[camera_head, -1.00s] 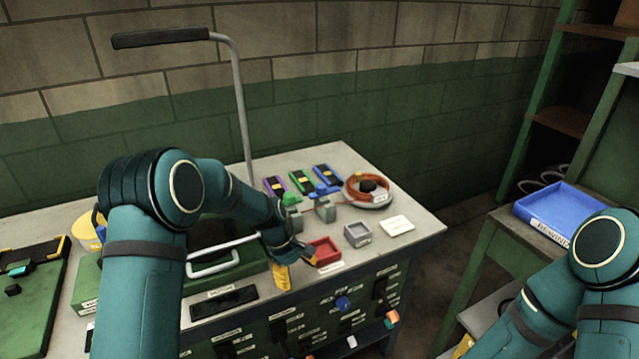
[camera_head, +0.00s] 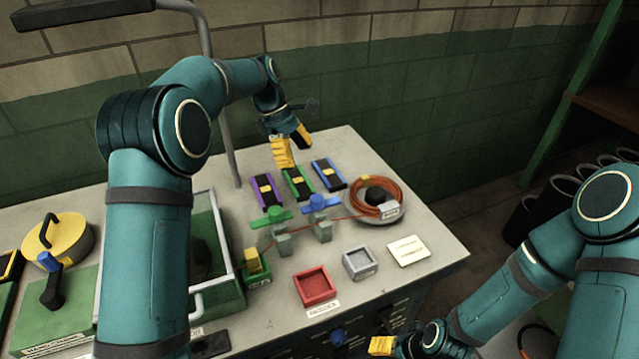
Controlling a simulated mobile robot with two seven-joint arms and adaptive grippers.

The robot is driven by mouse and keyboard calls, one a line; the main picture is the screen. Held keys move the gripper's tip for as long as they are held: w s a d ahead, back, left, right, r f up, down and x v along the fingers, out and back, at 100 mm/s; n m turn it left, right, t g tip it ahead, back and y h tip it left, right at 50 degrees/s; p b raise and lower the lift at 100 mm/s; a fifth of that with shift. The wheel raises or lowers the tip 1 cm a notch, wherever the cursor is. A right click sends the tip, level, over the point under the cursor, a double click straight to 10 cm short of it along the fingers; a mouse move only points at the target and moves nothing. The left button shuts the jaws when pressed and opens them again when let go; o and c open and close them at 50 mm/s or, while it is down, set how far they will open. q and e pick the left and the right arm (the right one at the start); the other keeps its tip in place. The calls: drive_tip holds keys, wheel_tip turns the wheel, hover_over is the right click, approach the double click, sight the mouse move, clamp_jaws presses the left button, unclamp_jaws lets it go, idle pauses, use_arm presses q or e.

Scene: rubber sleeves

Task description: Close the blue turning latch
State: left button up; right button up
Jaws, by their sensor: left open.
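The blue turning latch (camera_head: 319,207) is a blue round knob with a flat bar, on top of a grey block in the middle of the bench. A similar green latch (camera_head: 268,217) is on its left, and an orange-red cord runs by the blocks. My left gripper (camera_head: 293,146) is open and empty, with yellow fingertips. In the picture it is behind and left of the blue latch, just above the green-edged black block, apart from the latch. My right gripper (camera_head: 382,346) shows only partly at the bottom edge, away from the latch; its jaw opening is unclear.
Purple, green and blue-edged (camera_head: 328,175) blocks lie behind the latches. An orange coil (camera_head: 372,198) is to the right. A red tray (camera_head: 316,286), a grey tray (camera_head: 359,263) and a white card (camera_head: 408,250) lie in front. An open green case (camera_head: 226,250) stands left.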

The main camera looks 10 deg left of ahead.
sight(316, 198)
use_arm(q)
drive_tip(key=b+x, duration=0.2)
drive_tip(key=x, duration=1.1)
drive_tip(key=shift+s+f+b, duration=0.15)
drive_tip(key=shift+f+b, duration=0.15)
drive_tip(key=shift+b, duration=0.1)
drive_tip(key=shift+c, duration=0.3)
drive_tip(key=c, duration=1.1)
